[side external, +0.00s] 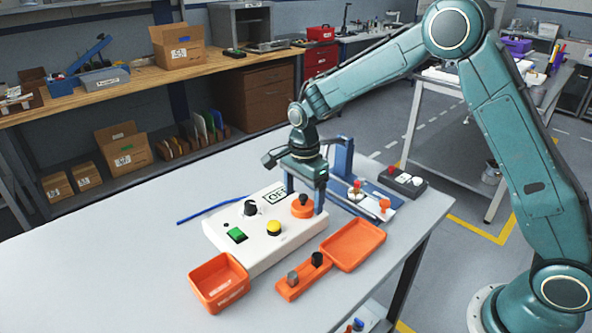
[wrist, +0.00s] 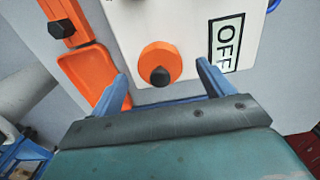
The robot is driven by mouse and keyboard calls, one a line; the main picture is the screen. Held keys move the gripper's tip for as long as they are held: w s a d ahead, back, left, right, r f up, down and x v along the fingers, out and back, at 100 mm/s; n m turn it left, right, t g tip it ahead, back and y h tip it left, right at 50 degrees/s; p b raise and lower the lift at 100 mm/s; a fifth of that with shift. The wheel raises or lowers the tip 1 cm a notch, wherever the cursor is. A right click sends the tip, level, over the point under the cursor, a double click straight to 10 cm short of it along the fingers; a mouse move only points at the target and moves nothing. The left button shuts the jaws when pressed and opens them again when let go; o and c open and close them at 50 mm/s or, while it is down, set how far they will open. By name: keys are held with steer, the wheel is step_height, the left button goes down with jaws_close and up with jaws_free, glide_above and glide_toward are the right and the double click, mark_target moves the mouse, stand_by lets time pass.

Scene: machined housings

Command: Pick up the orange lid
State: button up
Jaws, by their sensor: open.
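A round orange piece with a black knob (side external: 302,211) sits on the white control box (side external: 232,254). It also shows in the wrist view (wrist: 160,53). A shallow orange tray-like piece (side external: 353,246) lies flat on the table to the right of the box, partly visible in the wrist view (wrist: 85,72). I cannot tell for sure which of these is the orange lid. My gripper (side external: 304,199) points down over the right end of the box, its blue fingers (wrist: 163,80) apart on either side of the round piece's black knob. Nothing is held between them.
The box carries a green switch (side external: 237,235), a yellow button (side external: 274,227), a black knob (side external: 250,208) and an OFF label (wrist: 229,43). An open orange bin (side external: 218,283) and an orange strip with pegs (side external: 290,290) lie in front. A blue-framed fixture (side external: 343,160) stands close behind my gripper.

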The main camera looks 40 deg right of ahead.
mark_target(303, 196)
steer(key=shift+f, duration=0.4)
steer(key=c, duration=1.1)
steer(key=shift+o, duration=0.2)
steer(key=shift+r, duration=0.15)
step_height(303, 196, up, 20)
stand_by(0.5)
